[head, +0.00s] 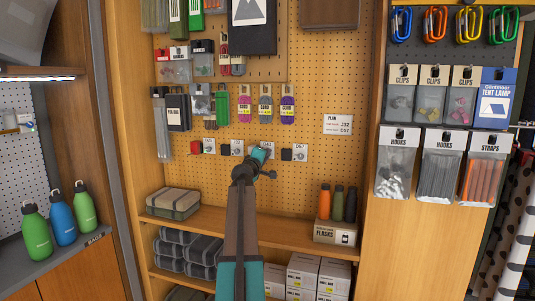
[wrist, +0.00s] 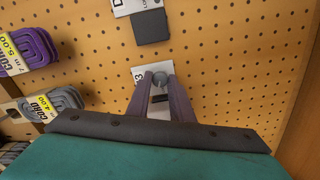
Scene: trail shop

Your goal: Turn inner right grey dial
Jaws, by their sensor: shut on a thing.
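Several small dials sit in a row on the tan pegboard (head: 310,100), each beside a white label. My gripper (head: 261,154) is at the inner right place and hides most of what is there in the head view. In the wrist view my gripper (wrist: 160,80) has its two fingers shut on a round grey dial (wrist: 160,78). A label (wrist: 138,75) is partly hidden behind the left finger. The rightmost dial (wrist: 152,27) shows above as a dark square.
Cord packs (head: 265,104) hang above the dials. A white plan card (head: 337,124) is to the right. Below, a shelf (head: 215,219) holds a grey-green case (head: 173,203) and several flasks (head: 337,203). The pegboard around the dial is bare on the right.

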